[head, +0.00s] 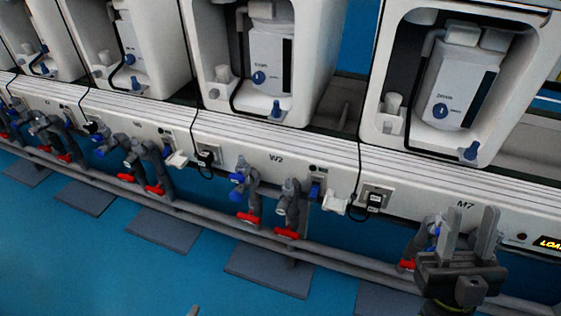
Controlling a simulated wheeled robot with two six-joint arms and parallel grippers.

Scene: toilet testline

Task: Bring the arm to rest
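My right gripper (470,236) is at the lower right, in front of the panel marked M7. Its two grey fingers point up and stand apart, with nothing seen between them. It hides part of a valve with a red handle (406,264) and blue parts behind it. I cannot tell whether it touches the valve or panel.
A white test bench (275,157) runs across the view with several units, such as the right one (372,112). Valves with red handles (249,220), a black plug (374,203) and a grey pipe (205,226) line its front. Blue floor (120,270) is open at lower left.

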